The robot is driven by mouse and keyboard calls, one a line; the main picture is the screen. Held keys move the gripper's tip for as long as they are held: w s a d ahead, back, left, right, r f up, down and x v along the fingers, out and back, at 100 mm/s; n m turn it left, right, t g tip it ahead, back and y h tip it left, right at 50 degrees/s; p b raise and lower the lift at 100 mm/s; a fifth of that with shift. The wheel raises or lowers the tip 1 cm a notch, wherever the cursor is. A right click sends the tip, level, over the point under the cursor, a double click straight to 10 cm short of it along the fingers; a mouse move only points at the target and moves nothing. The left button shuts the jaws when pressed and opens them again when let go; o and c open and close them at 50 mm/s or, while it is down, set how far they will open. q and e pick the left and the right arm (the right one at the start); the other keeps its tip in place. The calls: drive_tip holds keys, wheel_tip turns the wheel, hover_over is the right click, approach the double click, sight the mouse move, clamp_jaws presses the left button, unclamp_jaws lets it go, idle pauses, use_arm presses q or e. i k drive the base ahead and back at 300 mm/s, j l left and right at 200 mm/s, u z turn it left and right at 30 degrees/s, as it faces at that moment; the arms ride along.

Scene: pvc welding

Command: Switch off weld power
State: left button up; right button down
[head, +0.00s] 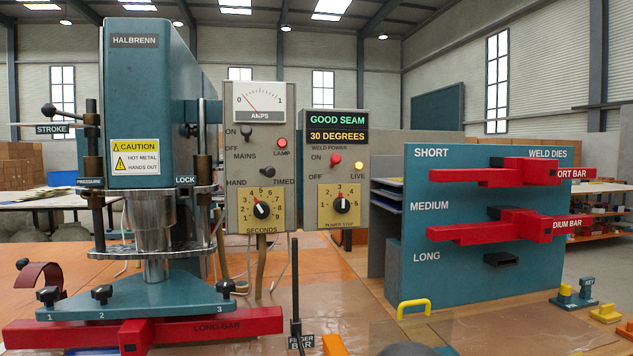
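The weld power switch (336,160) is a red knob on the right-hand control box (337,120), under the words WELD POWER. The red knob sits level with the ON label, above the OFF label. A yellow LIVE lamp (358,166) beside it looks lit. The display (337,127) above reads GOOD SEAM and 30 DEGREES. A power step dial (341,205) is below. Neither of my grippers can be made out in the head view.
Left of it, another box carries the amps meter (260,103), mains switch (246,131) and seconds dial (261,209). The welding press (150,110) stands further left. An upright black rod (295,290) stands below the boxes. The die rack (490,220) is at right.

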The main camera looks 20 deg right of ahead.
sight(335, 158)
drive_tip(key=l, duration=0.6)
drive_tip(key=k+l+u, duration=0.1)
drive_tip(key=l, duration=0.45)
drive_tip(key=k+l, duration=0.1)
drive_tip(key=l, duration=0.5)
